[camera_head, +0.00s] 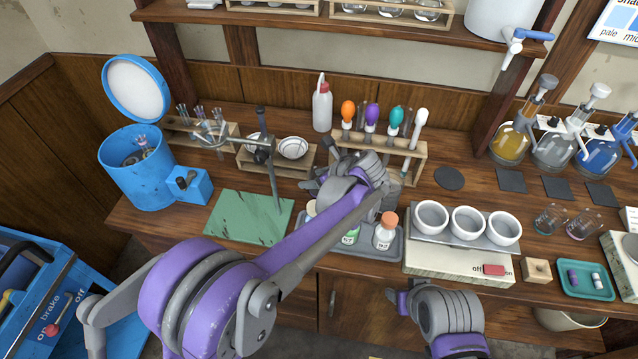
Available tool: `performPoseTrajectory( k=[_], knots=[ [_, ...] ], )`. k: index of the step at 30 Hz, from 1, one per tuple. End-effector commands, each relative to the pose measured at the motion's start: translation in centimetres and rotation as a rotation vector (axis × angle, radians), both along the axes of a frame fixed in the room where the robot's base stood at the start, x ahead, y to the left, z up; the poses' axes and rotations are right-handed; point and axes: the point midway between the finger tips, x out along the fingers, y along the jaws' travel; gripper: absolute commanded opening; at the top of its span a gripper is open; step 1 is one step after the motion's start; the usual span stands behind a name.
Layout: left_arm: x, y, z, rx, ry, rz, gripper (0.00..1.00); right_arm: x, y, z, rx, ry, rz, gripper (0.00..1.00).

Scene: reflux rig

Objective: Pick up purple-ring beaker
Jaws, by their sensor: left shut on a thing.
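Two small glass beakers stand on the right part of the bench. The right one has a pinkish-purple ring (583,224); the other, a blue-ringed beaker (550,219), stands just left of it. My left gripper (386,198) is over the middle of the bench, between the dropper rack and the grey bottle tray, far left of both beakers. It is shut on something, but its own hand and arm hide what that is. My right gripper (404,299) is low in front of the bench edge, away from the beakers; its jaws do not show clearly.
White bowls (467,223) on a hotplate (455,264) stand between my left gripper and the beakers. Round flasks (553,149) are behind the beakers; a teal tray (586,282) is in front. The green mat (249,218) is bare in front.

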Motion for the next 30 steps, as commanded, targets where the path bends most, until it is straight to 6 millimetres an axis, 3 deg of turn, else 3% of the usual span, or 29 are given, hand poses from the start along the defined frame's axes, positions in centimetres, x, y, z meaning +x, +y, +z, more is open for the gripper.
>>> performPoseTrajectory(
  k=[8,14,30],
  knots=[
    [0.0,0.0,0.4,0.0,0.0,0.0,0.09,0.0,0.0,0.0,0.0,0.0,0.0,0.57],
    [0.0,0.0,2.5,0.0,0.0,0.0,0.09,0.0,0.0,0.2,0.0,-0.001,0.0,0.57],
    [0.0,0.0,15.2,0.0,0.0,0.0,0.09,0.3,0.0,1.1,0.0,-0.005,0.0,0.57]
  ],
)
